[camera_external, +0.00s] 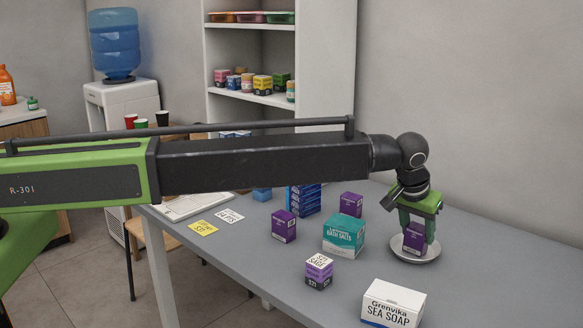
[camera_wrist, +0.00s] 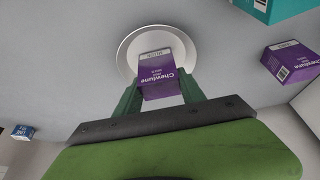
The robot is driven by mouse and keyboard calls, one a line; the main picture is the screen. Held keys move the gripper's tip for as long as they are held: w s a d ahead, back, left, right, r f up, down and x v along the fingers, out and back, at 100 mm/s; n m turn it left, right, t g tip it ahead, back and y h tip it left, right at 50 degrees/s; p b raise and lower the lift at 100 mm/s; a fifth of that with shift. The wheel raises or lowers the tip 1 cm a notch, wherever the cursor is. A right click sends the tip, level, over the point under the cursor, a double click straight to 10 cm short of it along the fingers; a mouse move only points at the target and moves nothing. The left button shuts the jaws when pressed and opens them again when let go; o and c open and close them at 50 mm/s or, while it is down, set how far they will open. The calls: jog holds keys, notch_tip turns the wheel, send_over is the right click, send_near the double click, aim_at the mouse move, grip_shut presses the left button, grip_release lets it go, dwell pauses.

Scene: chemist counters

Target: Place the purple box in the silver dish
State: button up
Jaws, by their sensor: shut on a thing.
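The silver dish (camera_external: 401,251) is a shallow round plate on the grey counter at the right; its rim also shows in the wrist view (camera_wrist: 126,50). My gripper (camera_external: 417,232) points down over the dish, shut on a purple box (camera_external: 414,239). In the wrist view the same purple box (camera_wrist: 160,73) sits between my green fingers, with the dish behind it. The box is within the dish's outline; I cannot tell whether its bottom touches the dish.
A teal bath salts box (camera_external: 343,236) stands left of the dish. Other purple boxes stand nearby, one farther left (camera_external: 284,226) and one behind (camera_external: 351,205). A sea soap box (camera_external: 392,303) and a purple-white box (camera_external: 319,270) are in front. The counter right of the dish is clear.

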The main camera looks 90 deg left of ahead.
jog(key=shift+f, duration=0.15)
jog(key=o, duration=1.5)
jog(key=shift+r+p, duration=0.35)
jog(key=shift+r, duration=0.2)
jog(key=p+v, duration=1.1)
jog(key=v, duration=0.1)
jog(key=s+d+m+g+h, duration=0.1)
jog(key=s+d+m, duration=0.2)
jog(key=s, duration=0.9)
jog(key=s+d+f+m+g+h, duration=0.1)
jog(key=s+d+m, duration=0.2)
jog(key=s+d, duration=0.5)
jog(key=s+d+f+m+g+h, duration=0.1)
jog(key=s+d+m, duration=0.2)
jog(key=s, duration=1.3)
jog(key=shift+s+d+f+b, duration=0.1)
jog(key=shift+s+d+b, duration=0.05)
jog(key=shift+d, duration=0.75)
jog(key=shift+s+d+f+b, duration=0.15)
jog(key=shift+d, duration=0.7)
